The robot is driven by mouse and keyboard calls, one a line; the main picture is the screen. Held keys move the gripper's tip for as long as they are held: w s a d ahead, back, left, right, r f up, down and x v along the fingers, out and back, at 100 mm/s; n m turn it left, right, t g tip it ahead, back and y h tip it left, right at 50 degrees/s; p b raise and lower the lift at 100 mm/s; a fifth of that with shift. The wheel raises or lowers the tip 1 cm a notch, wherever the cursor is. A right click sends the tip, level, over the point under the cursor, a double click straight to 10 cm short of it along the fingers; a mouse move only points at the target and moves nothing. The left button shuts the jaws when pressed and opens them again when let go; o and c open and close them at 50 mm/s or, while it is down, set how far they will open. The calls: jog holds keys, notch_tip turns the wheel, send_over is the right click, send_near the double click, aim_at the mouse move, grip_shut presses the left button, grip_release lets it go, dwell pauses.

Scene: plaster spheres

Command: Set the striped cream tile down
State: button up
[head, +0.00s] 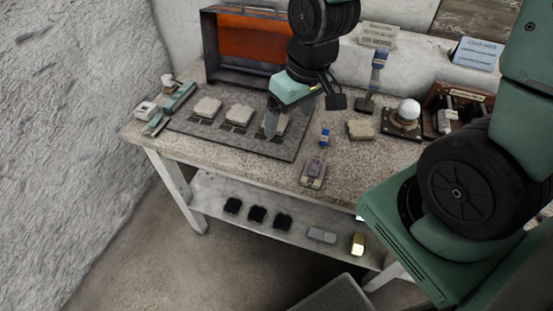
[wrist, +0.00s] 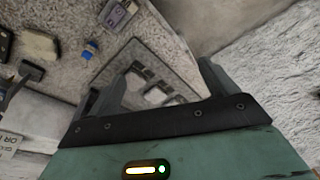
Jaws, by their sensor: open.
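Three cream tiles lie in a row on a dark grey board: a left one (head: 207,106), a middle one (head: 239,114) and a right one (head: 281,124). A fourth cream tile (head: 360,129) lies on the bench right of the board; it also shows in the wrist view (wrist: 40,43). Stripes are too small to make out, so I cannot tell which tile is the striped one. My gripper (head: 300,112) is open above the board's right end, one finger overlapping the right tile in the head view. In the wrist view, nothing shows held between the fingers (wrist: 168,80).
The board (head: 288,152) has dark slots along its front. An orange-lit box (head: 245,45) stands behind it. A blue-capped item (head: 324,137), a purple block on a small plate (head: 313,172) and a white sphere on a stand (head: 408,110) stand to the right. A shelf runs below.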

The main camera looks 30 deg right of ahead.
jog(key=s+a+r+n+g, duration=0.1)
jog(key=s+a+r+n, duration=0.4)
jog(key=s+a, duration=0.6)
jog(key=shift+s+r+g+h, duration=0.3)
jog(key=shift+s+r+g, duration=0.1)
jog(key=shift+s, duration=0.55)
